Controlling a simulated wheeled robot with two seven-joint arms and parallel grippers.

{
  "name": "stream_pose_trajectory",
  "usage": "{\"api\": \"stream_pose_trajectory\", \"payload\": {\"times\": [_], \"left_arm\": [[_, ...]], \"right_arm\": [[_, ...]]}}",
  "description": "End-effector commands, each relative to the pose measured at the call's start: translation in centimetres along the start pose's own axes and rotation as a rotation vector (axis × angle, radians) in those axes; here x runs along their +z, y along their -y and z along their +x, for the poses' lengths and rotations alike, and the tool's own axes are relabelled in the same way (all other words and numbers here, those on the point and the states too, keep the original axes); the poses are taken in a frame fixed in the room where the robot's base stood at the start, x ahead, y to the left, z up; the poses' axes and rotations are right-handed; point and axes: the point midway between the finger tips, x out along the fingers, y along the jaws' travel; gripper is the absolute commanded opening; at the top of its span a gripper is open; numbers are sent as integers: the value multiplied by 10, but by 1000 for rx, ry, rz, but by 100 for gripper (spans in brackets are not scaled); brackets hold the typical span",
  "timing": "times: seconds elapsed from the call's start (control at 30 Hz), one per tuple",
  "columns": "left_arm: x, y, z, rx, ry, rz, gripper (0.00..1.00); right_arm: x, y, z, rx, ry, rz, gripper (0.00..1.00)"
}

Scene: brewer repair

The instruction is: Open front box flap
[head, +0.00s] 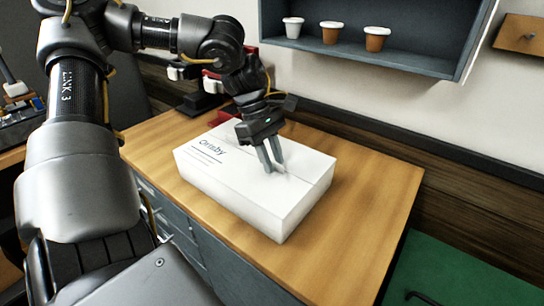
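My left gripper (275,168) points down at the top face near this seam. Its two fingers look slightly apart, with their tips at or just above the box. I cannot tell whether they touch it. Nothing shows between the fingers. My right gripper is not in view.
The wooden cabinet top (375,215) is clear to the right of the box. A grey wall shelf (400,58) above holds three small cups (330,33). A red object (213,82) stands behind my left arm. A green surface (455,275) lies at the lower right.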

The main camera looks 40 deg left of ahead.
Motion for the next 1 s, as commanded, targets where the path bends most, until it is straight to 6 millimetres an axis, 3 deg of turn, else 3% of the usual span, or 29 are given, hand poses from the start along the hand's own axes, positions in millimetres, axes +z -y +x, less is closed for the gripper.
{"api": "stream_pose_trajectory", "payload": {"times": [0.23, 0.47, 1.0], "left_arm": [[0, 0, 1, 1, 0, 0, 27], [0, 0, 0, 1, 0, 0, 0], [-4, -2, -4, 39, 0, 1, 0]], "right_arm": [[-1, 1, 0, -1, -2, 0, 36], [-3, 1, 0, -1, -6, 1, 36], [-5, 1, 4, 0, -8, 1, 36]]}}
